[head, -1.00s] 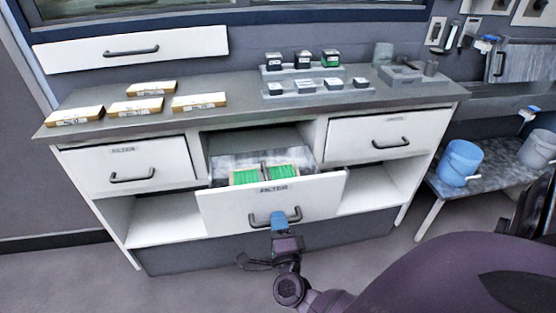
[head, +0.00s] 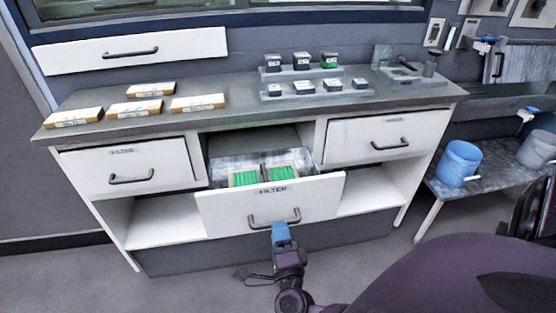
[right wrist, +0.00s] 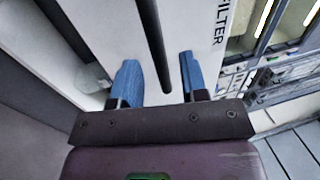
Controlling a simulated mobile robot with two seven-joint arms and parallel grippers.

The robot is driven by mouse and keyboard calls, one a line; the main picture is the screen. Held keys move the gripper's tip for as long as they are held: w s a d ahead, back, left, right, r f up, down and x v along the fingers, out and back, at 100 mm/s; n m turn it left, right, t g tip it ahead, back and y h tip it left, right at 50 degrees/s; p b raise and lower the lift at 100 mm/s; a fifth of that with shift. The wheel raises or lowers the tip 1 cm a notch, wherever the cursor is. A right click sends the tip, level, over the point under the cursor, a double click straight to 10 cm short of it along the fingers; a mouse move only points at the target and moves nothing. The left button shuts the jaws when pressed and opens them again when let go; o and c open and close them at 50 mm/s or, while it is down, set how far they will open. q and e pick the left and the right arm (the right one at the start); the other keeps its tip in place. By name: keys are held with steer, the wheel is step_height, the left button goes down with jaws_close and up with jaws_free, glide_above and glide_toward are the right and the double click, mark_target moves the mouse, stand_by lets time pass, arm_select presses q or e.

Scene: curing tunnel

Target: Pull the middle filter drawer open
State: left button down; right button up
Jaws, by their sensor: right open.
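The middle filter drawer (head: 300,202) is white, marked FILTER, and stands pulled out of the bench with green-topped filters (head: 265,176) showing inside. Its dark bar handle (head: 262,222) is on the front face. My right gripper (head: 281,230), with blue fingertips, is just below and in front of the handle in the head view. In the right wrist view its two fingers (right wrist: 158,62) are apart, with the dark handle (right wrist: 149,35) seen between them; I cannot tell whether they touch it. My left gripper is not in view.
Closed-looking drawers flank it at left (head: 130,165) and right (head: 385,135). The bench top (head: 230,115) holds several boxes and small dark-topped blocks. A blue bucket (head: 458,163) stands on a low shelf at right. Floor in front is clear.

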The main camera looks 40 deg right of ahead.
steer(key=v, duration=0.8)
stand_by(0.4)
